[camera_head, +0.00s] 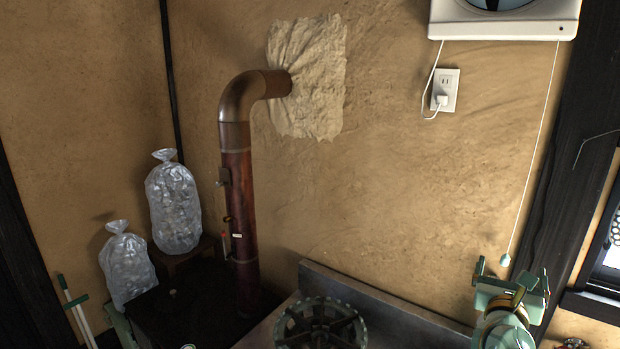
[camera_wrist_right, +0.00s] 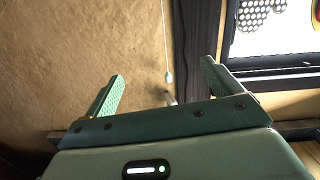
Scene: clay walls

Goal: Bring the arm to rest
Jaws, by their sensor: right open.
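My right gripper (camera_head: 512,276) is at the lower right of the head view, raised in front of the clay wall (camera_head: 400,190). In the right wrist view its two green fingers (camera_wrist_right: 158,88) stand wide apart with nothing between them touching either finger. A white pull cord ends in a small pale knob (camera_head: 505,260), just above and beside the gripper in the head view. The knob also shows beyond the fingers in the wrist view (camera_wrist_right: 169,78). I cannot tell how far it is from the fingers. My left gripper is not in view.
A rusty stovepipe (camera_head: 238,190) rises further left, near two filled clear bags (camera_head: 173,205). A dark post (camera_head: 575,130) and window (camera_head: 608,255) stand to the right. A white fan unit (camera_head: 505,22) hangs above an outlet (camera_head: 445,90).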

